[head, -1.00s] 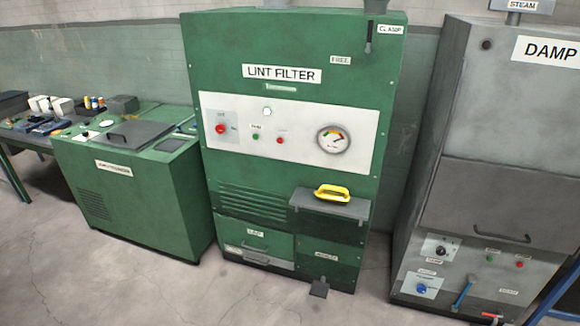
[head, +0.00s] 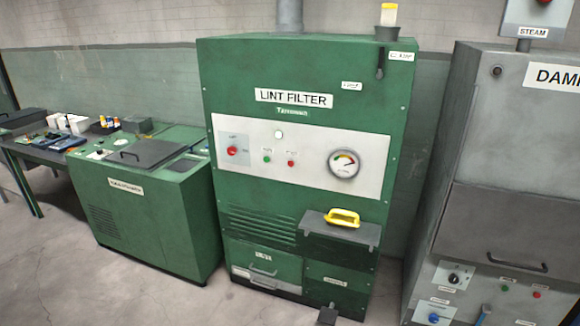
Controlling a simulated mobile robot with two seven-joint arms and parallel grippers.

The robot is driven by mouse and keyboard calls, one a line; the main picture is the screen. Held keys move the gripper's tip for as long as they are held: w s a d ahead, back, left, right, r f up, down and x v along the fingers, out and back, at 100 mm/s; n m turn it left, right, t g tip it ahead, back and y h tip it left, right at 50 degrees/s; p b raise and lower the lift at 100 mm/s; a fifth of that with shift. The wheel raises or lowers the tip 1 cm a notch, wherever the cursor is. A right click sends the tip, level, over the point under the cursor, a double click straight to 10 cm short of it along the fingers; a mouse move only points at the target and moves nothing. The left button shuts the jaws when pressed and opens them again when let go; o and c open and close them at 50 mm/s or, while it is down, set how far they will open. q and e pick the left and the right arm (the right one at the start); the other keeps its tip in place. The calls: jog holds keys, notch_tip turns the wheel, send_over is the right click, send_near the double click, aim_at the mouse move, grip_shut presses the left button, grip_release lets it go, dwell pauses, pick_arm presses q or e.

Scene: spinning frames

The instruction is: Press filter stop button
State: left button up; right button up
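The green lint filter cabinet (head: 300,205) stands upright in the middle of the head view. Its pale control panel (head: 315,178) carries a small red button (head: 291,163) right of a small green button (head: 267,160). A larger red control (head: 232,151) sits at the panel's left end. The labels at these buttons are too small to read, so I cannot tell which is marked stop. Nothing covers the panel.
A dial gauge (head: 344,164) is on the panel's right. A pedal (head: 328,314) is at the cabinet's foot. A green machine (head: 150,215) stands left, a grey damp machine (head: 510,150) right. Floor shows at front left.

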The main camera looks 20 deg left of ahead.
pick_arm(q)
grip_shut()
dwell(1.5)
